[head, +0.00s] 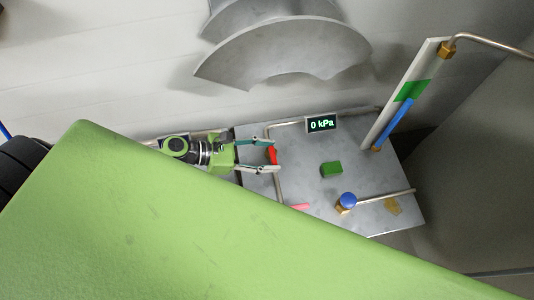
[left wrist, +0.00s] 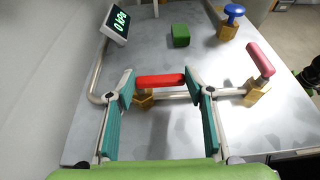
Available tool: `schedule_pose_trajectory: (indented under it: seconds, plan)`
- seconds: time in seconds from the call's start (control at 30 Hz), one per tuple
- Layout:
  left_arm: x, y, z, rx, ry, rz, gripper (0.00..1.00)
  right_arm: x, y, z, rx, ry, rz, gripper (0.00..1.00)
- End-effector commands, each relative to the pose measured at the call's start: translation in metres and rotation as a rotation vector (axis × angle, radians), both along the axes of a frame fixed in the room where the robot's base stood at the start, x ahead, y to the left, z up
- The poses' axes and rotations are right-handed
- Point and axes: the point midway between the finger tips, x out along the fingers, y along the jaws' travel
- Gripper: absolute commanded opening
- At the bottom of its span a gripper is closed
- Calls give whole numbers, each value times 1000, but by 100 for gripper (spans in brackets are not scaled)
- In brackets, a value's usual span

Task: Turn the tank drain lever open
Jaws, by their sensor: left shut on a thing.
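A red lever (head: 272,154) sits on a brass valve body on a pipe above the grey metal plate. My left gripper (head: 274,156) has its two fingers on either side of it. In the left wrist view, the red lever (left wrist: 160,81) lies crosswise between the teal pads of the left gripper (left wrist: 160,88), its ends against both pads. A pink lever (left wrist: 261,60) stands on another brass valve to the right; in the head view only part of it (head: 299,207) shows past my green body. I see no label naming the drain lever.
A display (head: 321,124) reads 0 kPa. A green block (head: 331,169) and a blue knob (head: 347,200) on a brass valve are on the plate (head: 310,170). A level gauge (head: 393,122) with a blue column stands at the right. Pipes run along the plate.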

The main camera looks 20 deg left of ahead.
Motion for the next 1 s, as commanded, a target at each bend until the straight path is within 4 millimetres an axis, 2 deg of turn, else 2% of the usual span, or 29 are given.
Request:
schedule_pose_trajectory:
  seconds: [0.03, 0.1, 0.5, 0.67, 1.0]
  plan:
    - [1, 0, 1, 0, -3, -1, 53, 0, 0, 0, 0, 0, 0, 28]
    - [1, 0, 1, 0, -3, -1, 65, 0, 0, 0, 0, 0, 0, 28]
    - [-3, 4, 2, 1, 0, 1, 65, 0, -1, 0, -1, 0, 1, 28]
    - [-15, 23, 10, 3, 1, 1, 65, 0, -1, 0, -1, 0, 0, 28]
    - [-50, 76, 37, 2, 1, 0, 65, 0, -1, 0, -1, 0, 0, 28]
